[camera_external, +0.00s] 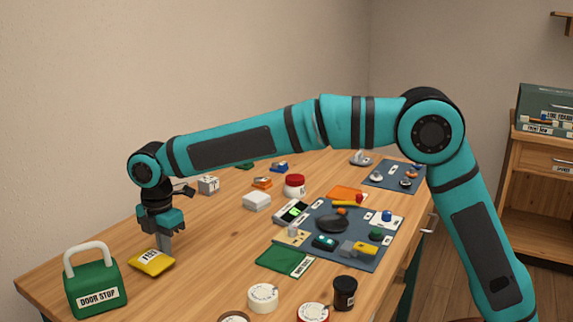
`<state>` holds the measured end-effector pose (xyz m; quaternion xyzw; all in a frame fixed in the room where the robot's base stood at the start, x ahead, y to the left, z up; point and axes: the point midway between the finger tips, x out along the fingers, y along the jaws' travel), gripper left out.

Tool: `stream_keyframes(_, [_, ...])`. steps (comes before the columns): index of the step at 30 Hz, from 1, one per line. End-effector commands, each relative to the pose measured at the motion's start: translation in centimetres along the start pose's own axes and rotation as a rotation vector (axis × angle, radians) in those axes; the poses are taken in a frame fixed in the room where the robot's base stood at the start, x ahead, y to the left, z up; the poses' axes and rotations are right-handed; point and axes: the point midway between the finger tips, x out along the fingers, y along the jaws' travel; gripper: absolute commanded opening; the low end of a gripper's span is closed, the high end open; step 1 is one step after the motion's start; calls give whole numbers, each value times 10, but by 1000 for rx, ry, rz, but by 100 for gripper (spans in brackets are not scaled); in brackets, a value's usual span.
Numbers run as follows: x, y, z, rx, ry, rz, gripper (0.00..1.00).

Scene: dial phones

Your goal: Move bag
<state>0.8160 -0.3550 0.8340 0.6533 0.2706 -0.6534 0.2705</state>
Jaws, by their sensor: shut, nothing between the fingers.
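A small yellow bag (151,261) with a white printed label lies on the wooden table near its left front corner. A green bag-shaped block (96,284) with a white handle and a "DOOR STOP" label stands upright just left of it. My gripper (165,247) points straight down at the far right side of the yellow bag. Its fingers are shut with nothing between them. The fingertips overlap the bag's back edge in this view, so I cannot tell whether they touch it.
The wooden table (215,265) is bare just right of my gripper. White boxes and a red-lidded jar (294,186) stand farther back. A dark mat (352,262) with several small items lies to the right. Tape rolls and a dark jar (345,292) stand at the front.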

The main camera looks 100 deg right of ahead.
Motion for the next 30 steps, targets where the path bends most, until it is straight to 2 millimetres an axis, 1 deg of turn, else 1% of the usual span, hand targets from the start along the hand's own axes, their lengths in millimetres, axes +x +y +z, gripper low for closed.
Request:
stream_keyframes(5, [0,0,9,1,0,-1,0])
stream_keyframes(8, [0,0,23,2,0,-1,0])
stream_keyframes(11, [0,0,42,3,0,0,0])
stream_keyframes(15, [-30,0,40,-1,1,3,0])
stream_keyframes(21, [-66,1,40,0,0,2,0])
stream_keyframes(27, [-91,1,40,0,0,1,0])
stream_keyframes(30, [-97,0,40,0,0,0,0])
